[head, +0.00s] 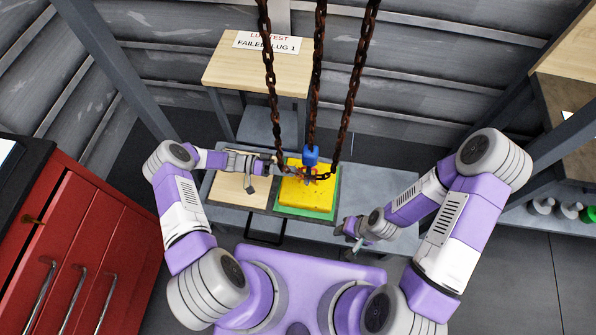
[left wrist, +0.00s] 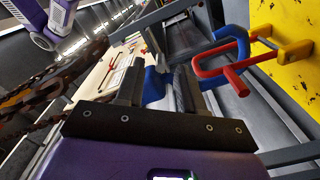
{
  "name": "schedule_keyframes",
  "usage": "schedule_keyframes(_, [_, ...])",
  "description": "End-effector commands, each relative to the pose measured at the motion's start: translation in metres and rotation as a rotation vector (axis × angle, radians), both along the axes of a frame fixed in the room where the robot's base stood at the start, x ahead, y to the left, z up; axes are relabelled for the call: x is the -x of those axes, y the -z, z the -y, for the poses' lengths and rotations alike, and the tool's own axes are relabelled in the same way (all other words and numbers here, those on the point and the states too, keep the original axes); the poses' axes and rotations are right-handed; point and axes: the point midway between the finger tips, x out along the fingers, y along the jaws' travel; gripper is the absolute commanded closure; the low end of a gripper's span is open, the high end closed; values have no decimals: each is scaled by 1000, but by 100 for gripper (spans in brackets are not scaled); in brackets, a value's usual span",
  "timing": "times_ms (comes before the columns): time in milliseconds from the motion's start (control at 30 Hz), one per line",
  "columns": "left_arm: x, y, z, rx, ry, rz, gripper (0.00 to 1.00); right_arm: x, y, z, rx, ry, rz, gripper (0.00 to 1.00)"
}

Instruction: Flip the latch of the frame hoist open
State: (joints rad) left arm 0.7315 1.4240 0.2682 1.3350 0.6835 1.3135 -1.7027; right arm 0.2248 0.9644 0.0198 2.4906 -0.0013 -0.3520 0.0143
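The frame hoist's blue hook (head: 310,155) hangs on a rusty chain above a yellow block (head: 296,192). In the left wrist view the blue hook (left wrist: 229,42) has a red latch (left wrist: 222,72) beside it, near a yellow lug (left wrist: 290,50) on the block. Whether the latch closes the hook's mouth is hard to tell. My left gripper (head: 281,167) is just left of the hook. Its fingers (left wrist: 158,88) stand apart, with part of the blue body showing between and beyond them; contact is unclear. My right gripper (head: 350,234) is open and empty, right of the block.
The block sits on a green plate (head: 290,213) on a grey bench (head: 385,186). More rusty chains (head: 269,80) hang close to my left gripper. A wooden table (head: 228,71) with a sign stands behind. A red cabinet (head: 75,240) is at left.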

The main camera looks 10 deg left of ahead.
Motion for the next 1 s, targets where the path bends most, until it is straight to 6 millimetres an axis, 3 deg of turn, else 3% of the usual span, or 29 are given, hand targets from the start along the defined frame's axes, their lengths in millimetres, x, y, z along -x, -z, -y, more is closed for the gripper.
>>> schedule_keyframes(233, [1,0,32,-2,2,-1,62,0,0,0,0,0,0,62])
schedule_keyframes(567, [0,0,37,-3,2,-1,62,0,0,0,0,0,0,62])
schedule_keyframes(833, [1,0,37,-2,2,-1,100,0,0,0,0,0,0,62])
schedule_keyframes(1000, [1,-2,37,3,5,0,100,0,0,0,0,0,0,62])
